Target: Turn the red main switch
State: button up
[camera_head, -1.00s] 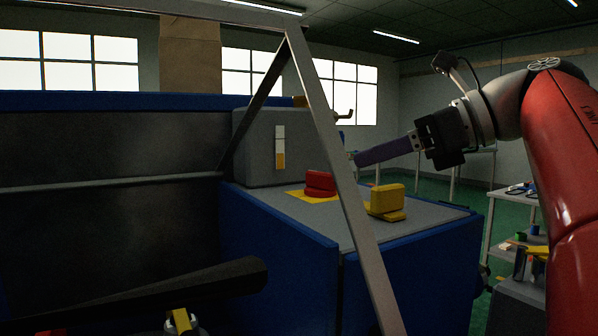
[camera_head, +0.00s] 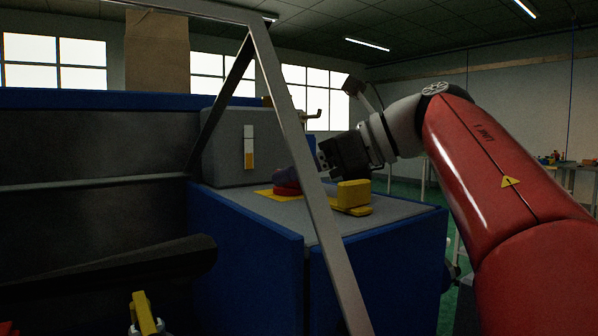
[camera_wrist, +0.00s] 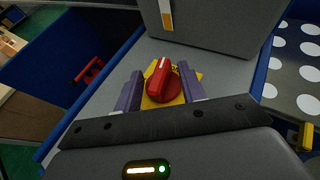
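The red main switch (camera_wrist: 162,84) is a round red knob with a raised grip bar, on a yellow plate (camera_wrist: 183,98) on the grey cabinet top. In the head view the switch (camera_head: 286,190) is partly hidden by my gripper. In the wrist view my gripper (camera_wrist: 163,90) has its two purple fingers apart, one on each side of the switch, with gaps between them and the knob. In the head view my gripper (camera_head: 289,178) is at the switch, its fingers partly behind the metal frame post.
A yellow block-shaped part (camera_head: 352,194) stands right of the switch on the cabinet top. A grey box (camera_head: 228,150) rises behind. A slanted metal frame post (camera_head: 300,165) crosses in front. A red handle (camera_wrist: 90,70) shows at the left of the wrist view.

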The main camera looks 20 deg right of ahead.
grip_shut()
dwell(1.1)
jog(key=shift+o, duration=1.2)
grip_release()
